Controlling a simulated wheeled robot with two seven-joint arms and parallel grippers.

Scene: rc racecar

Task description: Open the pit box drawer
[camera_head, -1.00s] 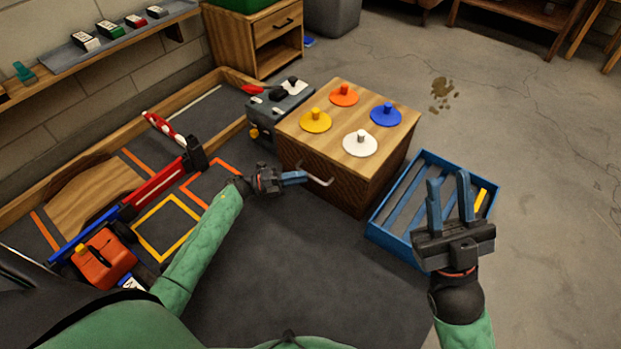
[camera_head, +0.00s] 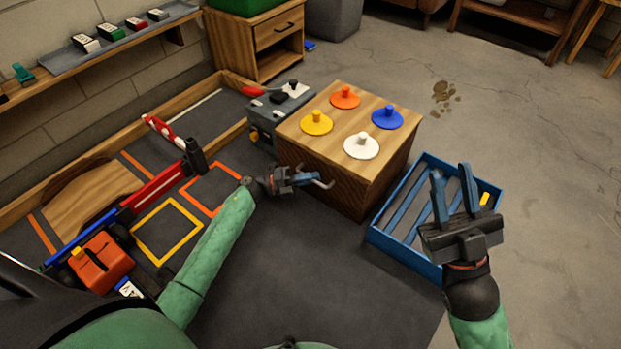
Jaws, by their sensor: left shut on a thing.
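The pit box (camera_head: 380,157), a wooden box with a dark ribbed front, stands at the middle with orange, blue, yellow and white knobbed discs on top. A thin metal handle (camera_head: 325,183) is at its front, partly hidden by my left gripper (camera_head: 305,179). My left gripper is shut on the handle. I see no clear gap at the drawer front, and my gripper covers part of it. My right gripper (camera_head: 455,190) is open and empty, raised at the right over the blue tray.
A blue slatted tray (camera_head: 385,240) sits on the floor right of the pit box. A grey toolbox-like unit (camera_head: 280,108) stands against its left side. A wooden cabinet (camera_head: 232,45) is behind. An orange car part (camera_head: 100,262) lies lower left. Dark mat in front is clear.

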